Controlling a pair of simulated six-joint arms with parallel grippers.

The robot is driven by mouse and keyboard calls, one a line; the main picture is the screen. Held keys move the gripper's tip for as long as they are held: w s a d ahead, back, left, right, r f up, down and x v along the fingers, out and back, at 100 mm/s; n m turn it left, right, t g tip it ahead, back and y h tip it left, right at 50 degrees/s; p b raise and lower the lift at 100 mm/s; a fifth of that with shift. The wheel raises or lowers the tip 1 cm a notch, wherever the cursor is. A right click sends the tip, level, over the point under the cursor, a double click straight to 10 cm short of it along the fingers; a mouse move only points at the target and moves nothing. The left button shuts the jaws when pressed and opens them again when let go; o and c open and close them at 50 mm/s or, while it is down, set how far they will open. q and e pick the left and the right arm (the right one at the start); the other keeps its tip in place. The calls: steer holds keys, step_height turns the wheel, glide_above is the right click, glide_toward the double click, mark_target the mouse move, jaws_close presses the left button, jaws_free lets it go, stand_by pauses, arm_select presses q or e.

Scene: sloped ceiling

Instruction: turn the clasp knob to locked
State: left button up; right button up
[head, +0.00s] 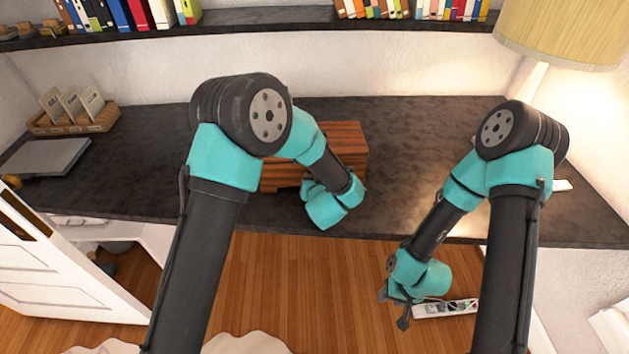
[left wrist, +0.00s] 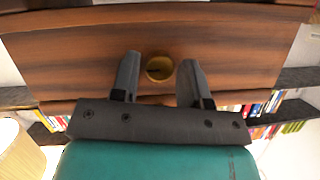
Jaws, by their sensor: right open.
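A reddish-brown striped wooden box (head: 345,137) sits on the dark counter, partly hidden behind my left arm. In the left wrist view its wooden face (left wrist: 235,50) fills the upper part. A round brass clasp knob (left wrist: 159,69) with a short dark mark shows on that face. My left gripper (left wrist: 160,75) is open, with one finger on each side of the knob and small gaps visible. Its fingers are hidden in the head view. Whether they touch the knob I cannot tell. My right gripper (head: 396,308) is open and empty, low in front of the counter.
The dark counter (head: 420,140) has clear room right of the box. A grey flat slab (head: 45,157) and a wooden rack (head: 75,118) of cards are at left. A lamp (head: 565,30) stands at right. A power strip (head: 447,308) lies near my right gripper.

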arm_select(q)
steer(key=c, duration=0.6)
steer(key=shift+c, duration=0.2)
steer(key=shift+n, duration=0.3)
steer(key=shift+a+n+h, duration=0.15)
steer(key=shift+n+h, duration=0.95)
steer(key=shift+n, duration=0.1)
steer(key=n+h, duration=0.2)
steer(key=n, duration=0.1)
steer(key=shift+a+f+t, duration=0.1)
steer(key=shift+t, duration=0.2)
steer(key=n+t+h, duration=0.1)
steer(key=n+h, duration=0.1)
steer(key=n, duration=0.2)
steer(key=shift+a+f, duration=0.1)
steer(key=n+t+h, duration=0.1)
steer(key=n, duration=0.2)
